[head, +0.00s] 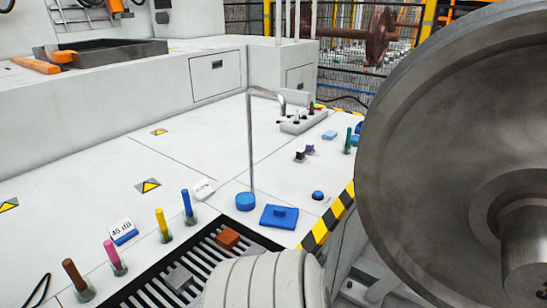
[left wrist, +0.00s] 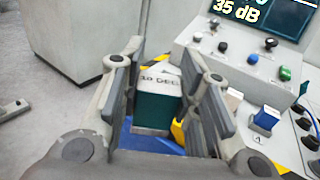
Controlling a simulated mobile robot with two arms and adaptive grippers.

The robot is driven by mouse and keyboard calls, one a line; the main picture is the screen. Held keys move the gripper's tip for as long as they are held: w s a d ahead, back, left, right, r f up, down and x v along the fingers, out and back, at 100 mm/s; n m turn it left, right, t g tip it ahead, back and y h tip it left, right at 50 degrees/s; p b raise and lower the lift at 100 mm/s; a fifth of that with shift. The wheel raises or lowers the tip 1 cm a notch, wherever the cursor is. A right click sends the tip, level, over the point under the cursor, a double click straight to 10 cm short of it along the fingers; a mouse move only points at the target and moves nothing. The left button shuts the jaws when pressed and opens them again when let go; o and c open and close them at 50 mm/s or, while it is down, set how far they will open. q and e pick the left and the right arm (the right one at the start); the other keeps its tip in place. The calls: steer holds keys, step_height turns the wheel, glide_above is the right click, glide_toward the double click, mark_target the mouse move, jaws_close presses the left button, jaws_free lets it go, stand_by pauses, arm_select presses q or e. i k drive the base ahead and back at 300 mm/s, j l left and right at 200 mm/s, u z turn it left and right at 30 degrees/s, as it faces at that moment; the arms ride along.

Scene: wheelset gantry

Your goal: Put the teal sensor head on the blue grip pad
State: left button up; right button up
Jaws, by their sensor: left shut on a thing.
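In the left wrist view, the fingers of my left gripper (left wrist: 165,80) stand on both sides of a teal block with a white lettered top, the teal sensor head (left wrist: 154,110). The gripper is shut on it. A blue surface (left wrist: 124,134) shows below and beside the block; I cannot tell whether they touch. In the head view, a flat blue square pad with a raised middle (head: 292,222) lies on the white bench; it may be the blue grip pad. The teal head and my left gripper's fingers are not visible in the head view. My right gripper is in neither view.
A large grey wheel (head: 410,130) fills the right of the head view. A thin pole rises from a round blue base (head: 245,202) beside the pad. Several coloured pegs stand by a black grate (head: 205,255). The wrist view shows a panel with knobs (left wrist: 245,70).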

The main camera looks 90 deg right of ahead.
mark_target(283, 223)
steer(key=z, duration=2.3)
steer(key=i+l+z, duration=0.15)
steer(key=l, duration=0.2)
steer(key=i+l+z, duration=0.15)
steer(key=l, duration=0.2)
steer(key=i+l+z, duration=0.2)
steer(key=i+l, duration=0.05)
steer(key=l, duration=0.1)
